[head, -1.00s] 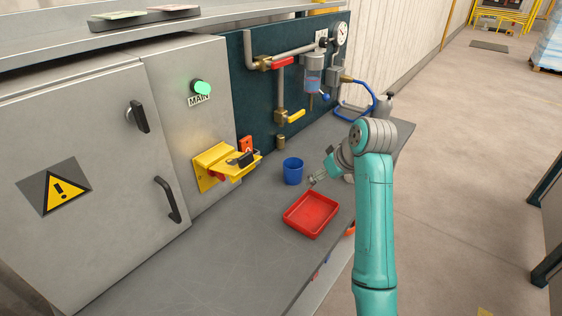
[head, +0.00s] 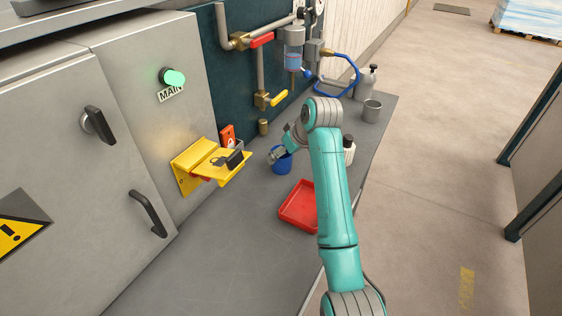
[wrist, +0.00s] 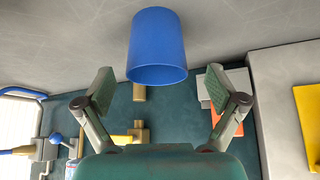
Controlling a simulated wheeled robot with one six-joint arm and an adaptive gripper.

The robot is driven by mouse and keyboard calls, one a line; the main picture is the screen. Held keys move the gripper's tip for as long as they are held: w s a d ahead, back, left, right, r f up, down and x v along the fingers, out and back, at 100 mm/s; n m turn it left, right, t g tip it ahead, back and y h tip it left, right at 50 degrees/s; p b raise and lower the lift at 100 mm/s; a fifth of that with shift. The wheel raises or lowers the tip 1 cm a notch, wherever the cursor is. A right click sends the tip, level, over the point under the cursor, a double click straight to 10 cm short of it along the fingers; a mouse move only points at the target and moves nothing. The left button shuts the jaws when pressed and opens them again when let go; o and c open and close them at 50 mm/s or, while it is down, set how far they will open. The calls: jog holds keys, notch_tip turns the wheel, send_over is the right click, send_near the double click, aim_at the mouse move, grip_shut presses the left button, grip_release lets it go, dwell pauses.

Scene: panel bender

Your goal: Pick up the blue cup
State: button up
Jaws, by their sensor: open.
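The blue cup (head: 283,167) stands upright on the grey bench, behind the red tray. In the head view my gripper (head: 277,155) is at the cup and partly covers it. In the wrist view, which looks upside down, the cup (wrist: 157,45) shows at the top centre, in line with the gap between the fingers. My gripper (wrist: 162,88) is open and empty, one finger to each side of that gap. I cannot tell whether a finger touches the cup.
The red tray (head: 300,205) lies in front of the cup. A yellow bracket with a padlock (head: 212,165) juts from the cabinet at left. A white bottle (head: 349,150) and a grey mug (head: 371,111) stand to the right. The bench's near left is clear.

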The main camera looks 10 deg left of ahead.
jog(key=x, duration=0.5)
jog(key=shift+d+f, duration=0.1)
jog(key=shift+d, duration=0.2)
jog(key=c, duration=1.3)
jog(key=shift+o, duration=0.2)
